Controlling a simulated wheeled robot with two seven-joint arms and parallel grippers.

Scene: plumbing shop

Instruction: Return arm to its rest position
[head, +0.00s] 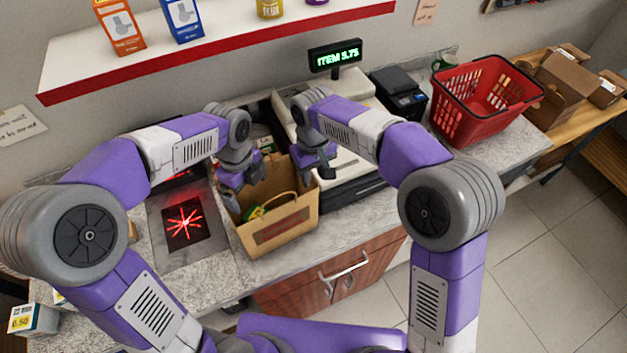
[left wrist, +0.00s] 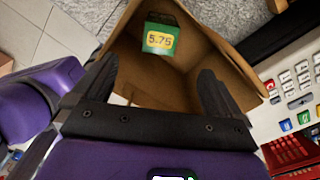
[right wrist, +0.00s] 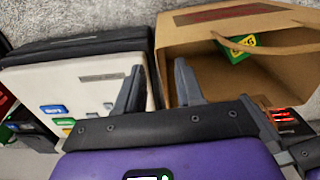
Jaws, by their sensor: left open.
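My left gripper (head: 240,180) is over the left side of the open brown paper bag (head: 277,229) on the counter. In the left wrist view its fingers (left wrist: 158,88) are apart with nothing between them, and a green box (left wrist: 160,38) with a yellow 5.75 label lies inside the bag beyond them. My right gripper (head: 314,165) is at the bag's right side, next to the cash register. In the right wrist view its fingers (right wrist: 158,85) are apart and empty, between the register and the bag. The green box also shows in the bag there (right wrist: 238,48).
The cash register (head: 352,172) stands right of the bag, with a display (head: 335,56) reading ITEM 5.75. A red basket (head: 478,108) and a black printer (head: 399,92) are further right. A scanner (head: 184,222) glows red at left. A red-edged shelf (head: 220,52) hangs above.

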